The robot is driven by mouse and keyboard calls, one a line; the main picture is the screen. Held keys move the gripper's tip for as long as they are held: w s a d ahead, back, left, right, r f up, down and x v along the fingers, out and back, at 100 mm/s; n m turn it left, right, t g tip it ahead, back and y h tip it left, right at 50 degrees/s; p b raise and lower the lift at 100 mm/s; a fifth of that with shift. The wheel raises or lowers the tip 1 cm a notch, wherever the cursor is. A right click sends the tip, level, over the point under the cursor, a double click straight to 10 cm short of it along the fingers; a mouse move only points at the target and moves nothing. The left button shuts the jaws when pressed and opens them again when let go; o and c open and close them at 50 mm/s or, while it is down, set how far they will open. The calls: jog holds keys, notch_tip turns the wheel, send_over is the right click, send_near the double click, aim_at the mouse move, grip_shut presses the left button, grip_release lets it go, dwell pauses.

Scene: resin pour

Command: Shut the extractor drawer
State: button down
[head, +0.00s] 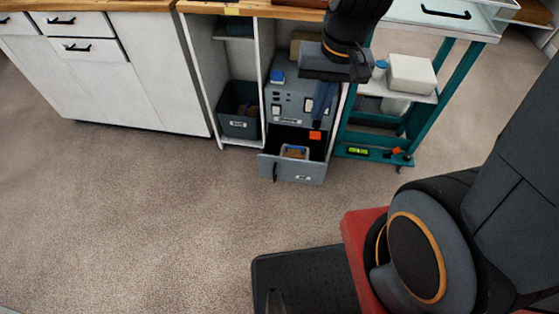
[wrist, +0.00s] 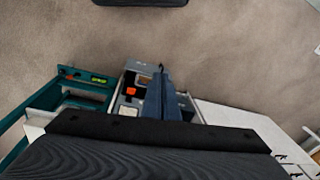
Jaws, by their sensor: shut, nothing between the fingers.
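The extractor (head: 290,98) is a grey box in the cabinet's open bay. Its drawer (head: 306,172) is pulled out at the bottom, with a dark handle (head: 274,172) on its grey front. A small tub (head: 294,151) and an orange piece (head: 315,134) show at the drawer. The drawer's open top also shows in the wrist view (wrist: 146,67). My gripper (head: 318,122) points down in front of the extractor, above the right part of the drawer. Its blue-grey fingers (wrist: 160,70) are together and hold nothing. I cannot tell whether they touch the drawer.
A teal cart (head: 365,152) with a white box (head: 411,73) stands close on the right. A dark bin (head: 239,110) sits in the bay to the left. White cabinets (head: 110,75) line the left. The carpet (head: 150,210) before the drawer is clear.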

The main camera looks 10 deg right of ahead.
jog(key=w+a+f+m+t+b, duration=0.2)
jog(key=w+a+f+m+b, duration=0.4)
jog(key=w+f+b, duration=0.4)
jog(key=w+a+f+m+t+b, duration=0.3)
jog(key=w+a+f+b, duration=0.6)
jog(key=f, duration=0.4)
jog(key=m+g+h+b, duration=0.2)
jog(key=m+h+b, duration=0.65)
jog(key=b, duration=1.45)
send_near(278, 161)
jog(key=shift+m+y, duration=0.65)
jog(key=shift+d+r+x, duration=0.1)
jog(key=shift+d+x, duration=0.1)
jog(key=shift+x, duration=0.9)
jog(key=shift+d+r+x, duration=0.1)
jog(key=shift+d+x, duration=0.1)
jog(key=shift+x, duration=0.95)
jog(key=shift+r+p, duration=0.1)
jog(key=shift+p, duration=0.25)
